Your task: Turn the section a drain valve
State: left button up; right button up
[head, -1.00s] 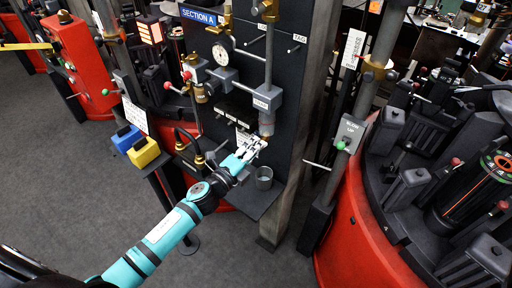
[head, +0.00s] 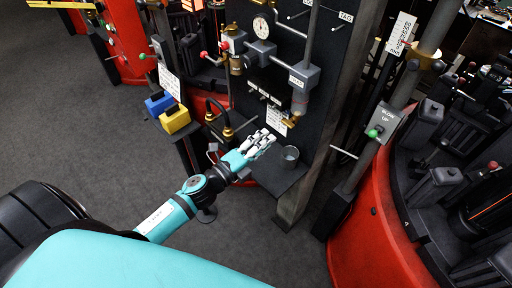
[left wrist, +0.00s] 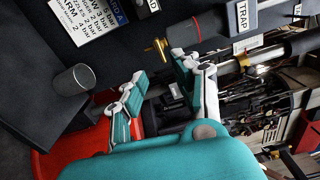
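The section A drain valve is a small brass valve (head: 291,121) at the lower end of the pipe below a grey trap box (head: 304,75) on the dark panel. In the left wrist view its brass handle (left wrist: 156,48) sticks out beside a dark cylinder with a red band (left wrist: 190,36). My left gripper (head: 263,142) is below and left of the valve, apart from it, above the small shelf. Its fingers (left wrist: 156,80) are spread in the left wrist view, with nothing between them. My right gripper is not in view.
A grey cup (head: 289,155) stands on the dark shelf (head: 272,178), close right of my left gripper. A gauge (head: 262,27), a white printed card (head: 274,119) and a red-knobbed lever (head: 225,46) are on the panel. Blue (head: 158,103) and yellow (head: 175,119) boxes stand left.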

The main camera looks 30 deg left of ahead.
pick_arm(q)
jog(key=shift+v, duration=1.55)
jog(key=shift+f, duration=0.1)
jog(key=s+a+f+n+g+y, duration=0.2)
jog(key=s+f+n, duration=0.15)
jog(key=f, duration=0.75)
jog(key=s+a+f+n+g+y, duration=0.25)
jog(key=f+n, duration=0.25)
jog(key=f, duration=0.5)
jog(key=s+a+f+n+g+y, duration=0.1)
jog(key=s+f+n+g, duration=0.25)
jog(key=f, duration=0.75)
jog(key=s+d+f+n+g, duration=0.1)
jog(key=s+f+n+g, duration=0.1)
jog(key=s+f, duration=0.4)
jog(key=s+d+f+n+g, duration=0.1)
jog(key=s+f+n+g, duration=0.2)
jog(key=s, duration=1)
jog(key=s+d+f+n+g, duration=0.1)
jog(key=s+f+n+g, duration=0.2)
jog(key=s+f, duration=0.5)
jog(key=s, duration=0.2)
jog(key=shift+s+d+f+n+y, duration=0.25)
jog(key=shift+s+f+n+y, duration=0.05)
jog(key=shift+s+f+y, duration=0.1)
